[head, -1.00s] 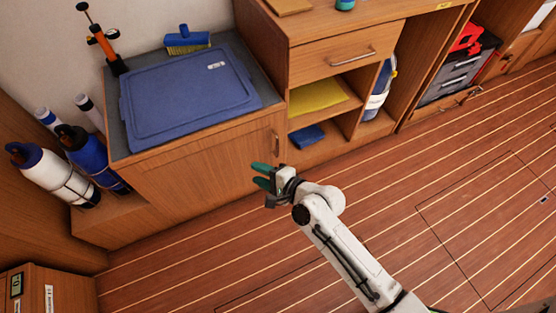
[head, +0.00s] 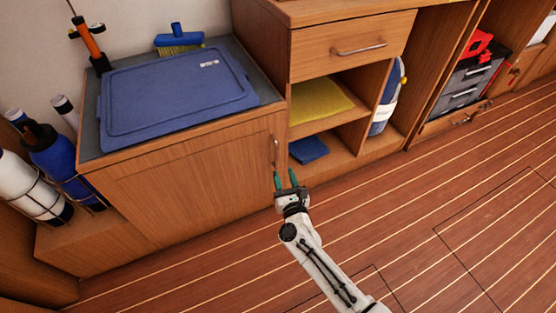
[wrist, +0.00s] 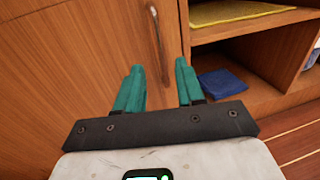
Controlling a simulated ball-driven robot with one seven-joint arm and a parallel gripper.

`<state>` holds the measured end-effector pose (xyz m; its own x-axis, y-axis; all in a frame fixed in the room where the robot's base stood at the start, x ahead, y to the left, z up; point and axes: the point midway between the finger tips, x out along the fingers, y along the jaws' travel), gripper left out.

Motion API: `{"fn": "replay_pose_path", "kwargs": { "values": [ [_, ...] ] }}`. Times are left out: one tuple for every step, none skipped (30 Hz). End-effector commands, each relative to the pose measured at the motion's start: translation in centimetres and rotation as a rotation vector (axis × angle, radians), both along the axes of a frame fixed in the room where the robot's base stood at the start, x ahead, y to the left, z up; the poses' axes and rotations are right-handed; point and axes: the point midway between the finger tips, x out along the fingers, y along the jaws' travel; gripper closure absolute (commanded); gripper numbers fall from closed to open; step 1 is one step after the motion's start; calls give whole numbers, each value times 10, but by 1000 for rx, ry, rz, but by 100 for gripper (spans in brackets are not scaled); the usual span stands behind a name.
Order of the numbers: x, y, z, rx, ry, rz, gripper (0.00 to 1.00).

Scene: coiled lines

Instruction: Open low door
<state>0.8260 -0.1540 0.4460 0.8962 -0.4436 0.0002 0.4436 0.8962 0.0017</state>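The low wooden door (head: 205,190) is shut on the cabinet under the blue lid. Its upright metal handle (head: 275,152) is near the door's right edge. In the wrist view the handle (wrist: 155,30) stands beyond my fingertips, roughly between them, and the door (wrist: 70,70) fills the left side. My gripper (head: 285,180) is open, with two green fingers apart and nothing between them. In the wrist view my gripper (wrist: 157,75) points at the door's right edge, just below the handle. It appears apart from the handle.
Right of the door is an open shelf with a yellow cloth (head: 318,101) and a folded blue cloth (head: 309,149). A drawer (head: 350,48) is above. Strapped bottles (head: 55,165) stand at the left. The plank floor (head: 190,275) before the door is clear.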

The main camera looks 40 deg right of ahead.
Motion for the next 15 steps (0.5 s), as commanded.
{"fn": "replay_pose_path", "kwargs": {
  "values": [
    [10,-5,-1,0,-2,-2,62],
    [15,-8,-2,0,-3,-3,62],
    [22,-11,-2,-1,-2,-2,62],
    [27,-14,-1,-1,-2,-1,62],
    [32,-16,-2,-1,-2,-2,62],
    [38,-19,-2,-2,-1,-2,62],
    [43,-21,-2,-1,-2,-1,62],
    [47,-23,-2,0,-1,-1,62],
    [52,-26,-1,0,-1,-1,62],
    [55,-28,-2,-2,-1,-1,62],
    [59,-30,-2,-2,0,-1,62],
    [62,-31,-2,-2,0,-1,62],
    [65,-33,-2,-2,0,-1,62],
    [67,-34,-2,-2,1,0,62],
    [69,-35,-1,-2,1,0,62]
  ]
}}
